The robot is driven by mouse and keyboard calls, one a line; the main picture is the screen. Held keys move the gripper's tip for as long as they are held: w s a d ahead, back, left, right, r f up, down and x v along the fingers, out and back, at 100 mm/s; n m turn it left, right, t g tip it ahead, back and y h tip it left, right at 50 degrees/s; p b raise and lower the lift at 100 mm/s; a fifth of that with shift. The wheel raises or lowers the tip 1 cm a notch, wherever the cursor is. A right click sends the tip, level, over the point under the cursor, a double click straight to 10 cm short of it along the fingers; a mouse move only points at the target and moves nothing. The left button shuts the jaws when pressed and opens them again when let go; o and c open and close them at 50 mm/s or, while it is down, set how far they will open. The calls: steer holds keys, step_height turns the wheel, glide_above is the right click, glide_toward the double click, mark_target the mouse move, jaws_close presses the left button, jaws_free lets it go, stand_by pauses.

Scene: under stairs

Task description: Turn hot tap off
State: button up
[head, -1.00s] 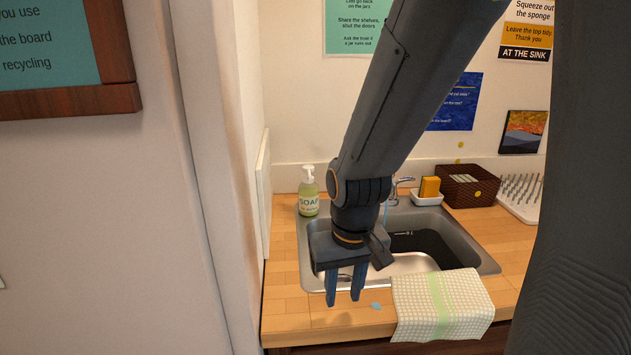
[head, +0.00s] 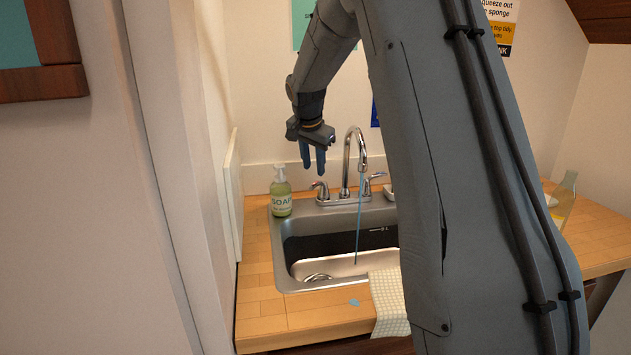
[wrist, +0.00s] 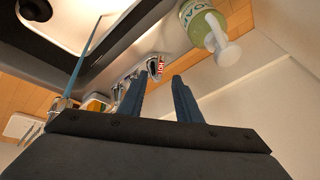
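The hot tap handle (head: 320,188) is the chrome lever left of the spout; in the wrist view it bears a red HOT tag (wrist: 160,67). The chrome spout (head: 348,150) arches over the sink, and a thin blue stream of water (head: 359,220) runs from it. Another chrome handle (head: 375,179) stands right of the spout. My gripper (head: 313,172) points down above the hot handle, fingers apart and empty. In the wrist view the hot handle shows just beyond and between the fingertips (wrist: 160,82); I cannot tell whether they touch it.
A green soap bottle (head: 281,197) stands close left of the hot handle. The steel sink (head: 283,262) lies in front, with a checked cloth (head: 388,300) over the counter edge. A white panel (head: 232,195) bounds the left. My arm hides much of the right side.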

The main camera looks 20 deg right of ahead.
mark_target(316, 184)
steer(key=shift+p+x, duration=0.9)
steer(key=shift+x, duration=2.65)
jaws_close()
